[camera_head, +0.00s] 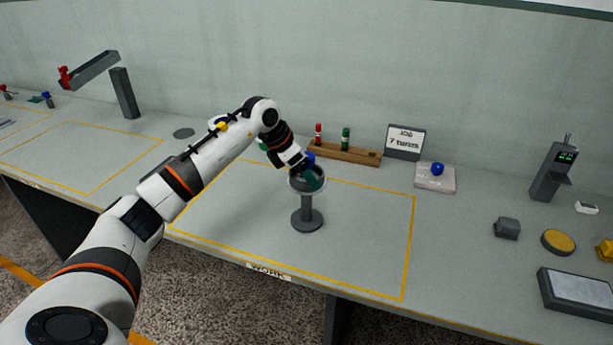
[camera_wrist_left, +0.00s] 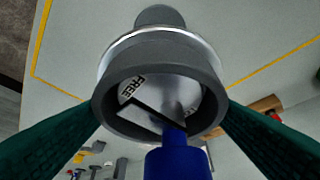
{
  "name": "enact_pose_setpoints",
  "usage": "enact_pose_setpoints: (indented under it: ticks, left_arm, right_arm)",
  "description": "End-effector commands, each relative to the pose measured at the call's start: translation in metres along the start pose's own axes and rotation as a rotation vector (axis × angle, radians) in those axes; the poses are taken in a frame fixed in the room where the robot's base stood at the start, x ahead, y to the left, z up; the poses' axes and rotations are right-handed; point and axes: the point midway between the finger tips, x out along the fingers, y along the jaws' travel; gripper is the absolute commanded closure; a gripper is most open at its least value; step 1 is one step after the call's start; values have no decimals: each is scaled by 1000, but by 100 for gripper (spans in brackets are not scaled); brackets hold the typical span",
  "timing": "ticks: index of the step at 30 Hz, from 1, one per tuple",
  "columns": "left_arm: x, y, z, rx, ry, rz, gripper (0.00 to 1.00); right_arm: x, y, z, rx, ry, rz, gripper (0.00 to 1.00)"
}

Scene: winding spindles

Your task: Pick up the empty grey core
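My left gripper (camera_head: 313,177) is at the head of a grey pedestal stand (camera_head: 307,220) in the work area. In the left wrist view its two green fingers (camera_wrist_left: 162,112) are spread wide, one on each side of a dark grey ring (camera_wrist_left: 165,55). The fingertips are at the ring's outer sides; I cannot tell whether they touch it. Inside the ring is a pale face marked FREE. A blue knob (camera_wrist_left: 178,163) on a dark bar is in front of it, between the fingers. I cannot tell whether this ring is the empty grey core or part of the stand. My right gripper is not in view.
A wooden rack (camera_head: 345,152) with red and green pieces stands behind. Further right are a job sign (camera_head: 404,142), a pale pad (camera_head: 434,182) with a blue ball, a grey block (camera_head: 507,228) and a yellow disc (camera_head: 558,242). The work area right of the stand is clear.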

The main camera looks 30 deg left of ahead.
Motion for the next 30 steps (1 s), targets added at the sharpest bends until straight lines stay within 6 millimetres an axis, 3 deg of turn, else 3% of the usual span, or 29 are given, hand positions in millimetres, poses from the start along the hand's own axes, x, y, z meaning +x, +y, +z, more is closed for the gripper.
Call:
enact_pose_setpoints:
  ticks: [3, 11, 24, 30]
  left_arm:
    - [0, 0, 0, 0, 0, 0, 43]
    - [-4, 0, -2, 0, 2, -1, 43]
    - [-71, 0, -41, 1, 4, -2, 43]
    - [-86, 0, -49, 0, 0, -1, 43]
  right_arm:
    - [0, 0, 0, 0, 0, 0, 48]
    - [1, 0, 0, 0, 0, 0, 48]
    - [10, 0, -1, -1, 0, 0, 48]
    - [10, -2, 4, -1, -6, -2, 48]
